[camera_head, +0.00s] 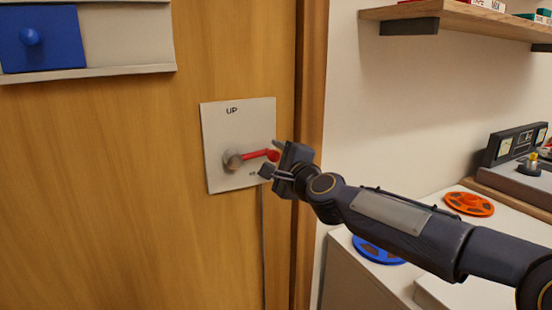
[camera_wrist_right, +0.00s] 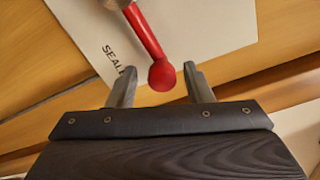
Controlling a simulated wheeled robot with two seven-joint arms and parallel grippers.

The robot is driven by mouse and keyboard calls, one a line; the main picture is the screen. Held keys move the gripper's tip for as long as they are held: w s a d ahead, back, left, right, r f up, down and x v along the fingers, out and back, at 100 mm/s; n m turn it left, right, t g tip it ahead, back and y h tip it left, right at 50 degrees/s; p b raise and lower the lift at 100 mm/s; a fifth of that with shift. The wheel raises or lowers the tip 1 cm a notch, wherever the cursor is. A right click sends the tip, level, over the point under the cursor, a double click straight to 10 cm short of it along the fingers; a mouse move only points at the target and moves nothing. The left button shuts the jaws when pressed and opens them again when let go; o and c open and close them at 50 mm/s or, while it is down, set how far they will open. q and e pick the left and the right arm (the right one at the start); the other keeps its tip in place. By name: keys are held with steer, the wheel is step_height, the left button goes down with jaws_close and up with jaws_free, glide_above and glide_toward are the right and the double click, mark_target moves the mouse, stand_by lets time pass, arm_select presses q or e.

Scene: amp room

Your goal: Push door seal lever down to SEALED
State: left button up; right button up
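The red door seal lever (camera_head: 255,154) sticks out roughly level, to the right, from a grey round pivot (camera_head: 233,159) on a pale plate (camera_head: 219,116) on the wooden door. My right gripper (camera_head: 271,158) is at the lever's free end. In the right wrist view the lever's red knob (camera_wrist_right: 163,75) lies between the two spread fingers of my right gripper (camera_wrist_right: 161,84), with gaps on both sides. "SEALED" is partly readable on the plate there. My left gripper is not in view.
A blue panel with a knob (camera_head: 41,38) sits in a rail at the upper left of the door. A wooden shelf (camera_head: 460,15) is at the upper right. An orange reel (camera_head: 469,204) and a blue reel (camera_head: 378,250) lie on the white surface at the right.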

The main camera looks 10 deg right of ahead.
steer(key=b+v, duration=0.1)
steer(key=v, duration=0.6)
steer(key=shift+s+b, duration=0.3)
steer(key=shift+s, duration=0.05)
steer(key=shift+d, duration=0.1)
steer(key=s+d+f+n+g+h, duration=0.1)
steer(key=s+d+f+n+g, duration=0.3)
steer(key=s+f, duration=0.6)
steer(key=s+d+f+n+g, duration=0.2)
steer(key=s+f+n+g, duration=0.2)
steer(key=s+f+n, duration=0.6)
steer(key=s+d+f+n+g+h, duration=0.1)
steer(key=s+d+f+n+g, duration=0.2)
steer(key=s+f, duration=0.75)
step_height(320, 180, up, 27)
steer(key=s+p, duration=0.2)
steer(key=p, duration=2.2)
steer(key=shift+r+g+p, duration=0.2)
steer(key=shift+g+p, duration=0.1)
